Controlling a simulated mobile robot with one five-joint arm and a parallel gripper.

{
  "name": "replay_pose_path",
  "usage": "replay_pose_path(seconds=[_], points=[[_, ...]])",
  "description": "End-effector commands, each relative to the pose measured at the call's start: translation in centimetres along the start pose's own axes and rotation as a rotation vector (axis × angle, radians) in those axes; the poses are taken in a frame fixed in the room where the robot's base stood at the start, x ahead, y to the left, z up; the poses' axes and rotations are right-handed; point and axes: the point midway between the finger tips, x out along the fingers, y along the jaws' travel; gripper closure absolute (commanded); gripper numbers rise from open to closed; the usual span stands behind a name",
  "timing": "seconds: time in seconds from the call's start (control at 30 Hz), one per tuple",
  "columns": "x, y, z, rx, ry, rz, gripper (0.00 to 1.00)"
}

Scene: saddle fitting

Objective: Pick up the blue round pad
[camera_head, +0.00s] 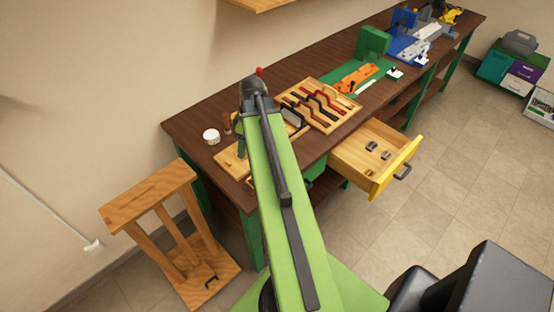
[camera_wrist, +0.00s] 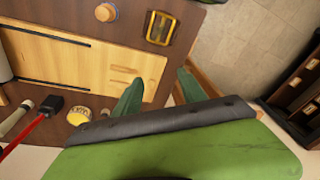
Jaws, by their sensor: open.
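A small round piece (camera_wrist: 106,12) with a tan top and a bluish edge lies on the dark bench top at the upper edge of the wrist view. It may be the blue round pad, but I cannot tell for sure. I cannot make out a blue round pad in the head view. My gripper (camera_wrist: 159,80) shows two green fingers spread apart in the wrist view, with nothing between them. They are over the right end of a light wooden board, below and to the right of the round piece. In the head view my arm mostly hides the gripper.
The wooden board (camera_wrist: 95,62) lies on the bench. A yellow-framed piece (camera_wrist: 160,28) and a yellow round item (camera_wrist: 79,116) are nearby. A tool tray (camera_head: 345,117) and a white round item (camera_head: 211,136) stand on the bench. A drawer (camera_head: 394,178) juts out in front. A wooden stand (camera_head: 150,192) is at left.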

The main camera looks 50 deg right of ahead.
Motion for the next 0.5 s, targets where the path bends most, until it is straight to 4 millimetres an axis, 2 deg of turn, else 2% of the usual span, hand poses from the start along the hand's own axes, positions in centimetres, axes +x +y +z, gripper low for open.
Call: replay_pose_path(seconds=[0.03,0.1,0.2,0.3,0.5], points=[[-2.5,2.5,3.1,-0.038,0.025,0.004,0.52],[-4.1,4.6,6.8,-0.111,0.056,0.013,0.52],[-5.7,6.5,10.7,-0.190,0.087,0.029,0.52],[-6.4,7.4,12.8,-0.235,0.103,0.040,0.52],[-6.1,7.6,13.4,-0.253,0.107,0.044,0.52]])
